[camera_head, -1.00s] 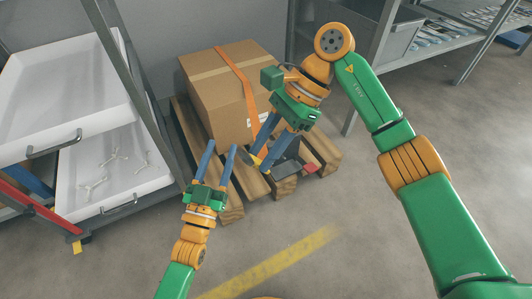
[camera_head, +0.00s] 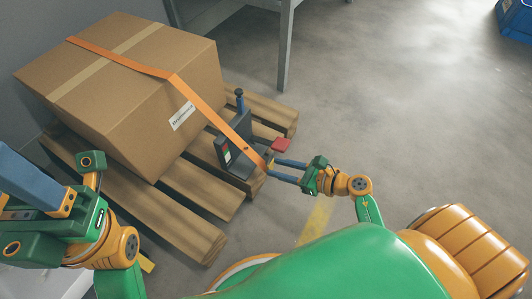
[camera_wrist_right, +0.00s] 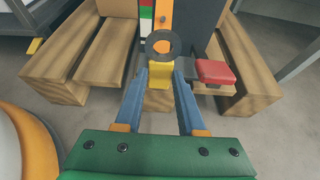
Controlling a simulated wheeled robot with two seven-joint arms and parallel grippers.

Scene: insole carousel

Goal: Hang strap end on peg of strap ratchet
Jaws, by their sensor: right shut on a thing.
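The orange strap (camera_head: 190,92) runs over the cardboard box and down its front to the strap end. The strap end shows in the right wrist view as a yellow tab (camera_wrist_right: 160,76) with a dark ring. My right gripper (camera_head: 270,170) is shut on this tab, low in front of the strap ratchet (camera_head: 232,157). The ratchet is dark with a red part (camera_head: 281,144) and stands at the pallet edge. A dark upright post (camera_head: 240,102) rises behind it; I cannot tell whether it is the peg. My left gripper (camera_head: 22,172) is at the left edge, its fingertips partly cut off.
The cardboard box (camera_head: 150,120) sits on a wooden pallet (camera_head: 190,232). A grey rack leg (camera_head: 286,45) stands behind. A blue crate (camera_head: 515,18) is at the far right. The floor right of the pallet is clear.

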